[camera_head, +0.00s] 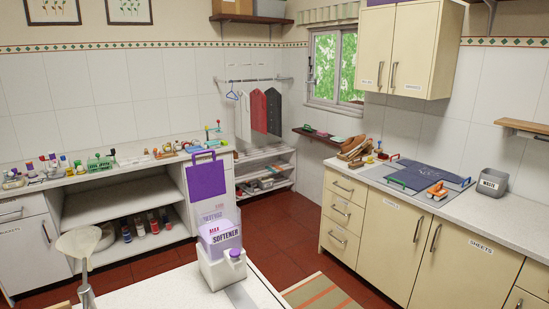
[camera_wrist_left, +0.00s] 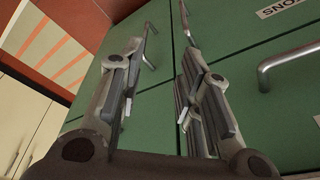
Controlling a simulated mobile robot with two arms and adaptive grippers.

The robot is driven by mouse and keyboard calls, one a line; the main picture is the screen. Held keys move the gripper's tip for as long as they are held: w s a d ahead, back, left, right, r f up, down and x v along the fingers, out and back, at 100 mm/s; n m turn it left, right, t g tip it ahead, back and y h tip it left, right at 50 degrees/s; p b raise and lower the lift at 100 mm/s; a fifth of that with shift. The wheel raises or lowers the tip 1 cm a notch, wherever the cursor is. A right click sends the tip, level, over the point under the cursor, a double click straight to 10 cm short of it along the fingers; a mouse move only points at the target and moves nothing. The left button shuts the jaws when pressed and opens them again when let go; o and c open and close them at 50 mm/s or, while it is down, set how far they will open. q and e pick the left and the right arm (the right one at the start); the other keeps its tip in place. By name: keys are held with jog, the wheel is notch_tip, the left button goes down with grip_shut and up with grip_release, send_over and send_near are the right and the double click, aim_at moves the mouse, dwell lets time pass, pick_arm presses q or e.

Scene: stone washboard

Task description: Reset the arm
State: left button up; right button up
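My left gripper (camera_wrist_left: 167,24) shows in the left wrist view. Its two fingers stand apart with nothing between them, so it is open and empty. Behind the fingers are green cabinet doors (camera_wrist_left: 215,48) with metal handles; I cannot tell how far away they are. In the head view neither gripper shows. My right gripper is in no view.
In the head view a white table (camera_head: 170,292) at the front bears a softener container (camera_head: 220,232). Cream cabinets (camera_head: 385,232) with a counter stand at right. A cluttered shelf unit (camera_head: 115,212) runs along the left wall. Red floor (camera_head: 292,232) is open between them.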

pick_arm(q)
jog(key=s+a+f+g+b, duration=0.1)
jog(key=s+f+b, duration=0.15)
jog(key=f, duration=0.75)
jog(key=s+f+b, duration=0.2)
jog(key=s+f, duration=0.2)
jog(key=f, duration=0.7)
jog(key=s+a+f+b, duration=0.2)
jog(key=s+f+b, duration=0.2)
jog(key=s+f, duration=0.9)
jog(key=shift+a+f+g, duration=0.15)
jog(key=shift+a+g, duration=0.05)
jog(key=shift+g, duration=0.2)
